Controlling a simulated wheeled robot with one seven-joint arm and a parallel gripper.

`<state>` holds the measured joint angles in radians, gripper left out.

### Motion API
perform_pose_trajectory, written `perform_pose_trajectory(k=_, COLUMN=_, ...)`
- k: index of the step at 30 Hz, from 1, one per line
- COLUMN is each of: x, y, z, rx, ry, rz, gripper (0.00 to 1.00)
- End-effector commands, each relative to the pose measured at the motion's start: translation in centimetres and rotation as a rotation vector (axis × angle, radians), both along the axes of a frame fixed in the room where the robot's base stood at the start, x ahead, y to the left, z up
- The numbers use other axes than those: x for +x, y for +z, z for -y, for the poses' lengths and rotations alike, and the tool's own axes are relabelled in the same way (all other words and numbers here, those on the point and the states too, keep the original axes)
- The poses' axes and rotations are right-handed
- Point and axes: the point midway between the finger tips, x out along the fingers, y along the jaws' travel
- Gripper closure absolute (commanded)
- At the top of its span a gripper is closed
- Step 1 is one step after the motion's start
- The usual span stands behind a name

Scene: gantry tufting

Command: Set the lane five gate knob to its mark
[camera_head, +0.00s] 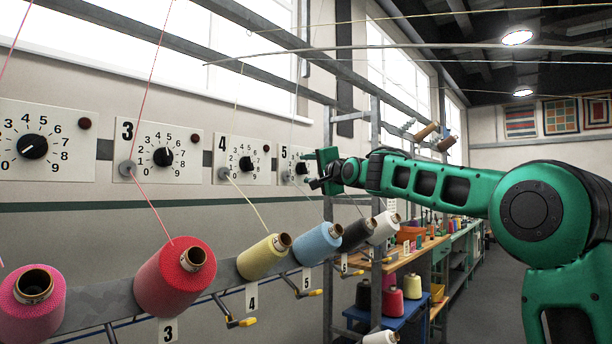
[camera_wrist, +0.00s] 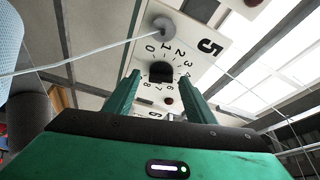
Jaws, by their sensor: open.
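The lane five panel (camera_head: 285,156) is on the wall, partly hidden by my gripper in the head view. In the wrist view the white panel (camera_wrist: 198,66) bears a large 5 and a number dial. The black lane five knob (camera_wrist: 160,72) sits at the dial's centre, and its edge shows in the head view (camera_head: 301,168). My gripper (camera_wrist: 160,82) is open, with one green finger on each side of the knob in the picture. I cannot tell whether the fingers touch it. The knob's pointer and its mark are not clear.
A grey thread guide (camera_wrist: 163,28) and a dark red lamp (camera_wrist: 169,101) are on the same panel. The lane four panel (camera_head: 240,158) is to its left. Coloured yarn cones, including a blue one (camera_head: 318,243), stand below, with threads rising past the panels.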

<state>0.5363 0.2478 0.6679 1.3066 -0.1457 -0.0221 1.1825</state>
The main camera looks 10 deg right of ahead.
Motion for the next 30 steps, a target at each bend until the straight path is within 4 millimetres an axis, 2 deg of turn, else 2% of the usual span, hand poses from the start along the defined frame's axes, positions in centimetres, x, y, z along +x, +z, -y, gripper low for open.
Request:
perform_pose_trajectory(k=11, x=0.47, y=0.05, z=-0.14, rx=0.000, ry=0.000, rz=0.000, gripper=0.50)
perform_pose_trajectory(k=12, x=0.46, y=0.05, z=-0.13, rx=0.000, ry=0.000, rz=0.000, gripper=0.55)
perform_pose_trajectory(k=15, x=0.46, y=0.04, z=-0.11, rx=0.000, ry=0.000, rz=0.000, gripper=0.79)
perform_pose_trajectory(k=17, x=0.47, y=0.02, z=-0.11, rx=0.000, ry=0.000, rz=-0.001, gripper=0.91)
perform_pose_trajectory(k=19, x=0.47, y=-0.03, z=-0.82, rx=0.001, ry=0.003, rz=-0.001, gripper=0.91)
perform_pose_trajectory(k=30, x=0.50, y=-0.31, z=-0.14, rx=-0.059, ry=0.002, rz=0.037, gripper=0.91)
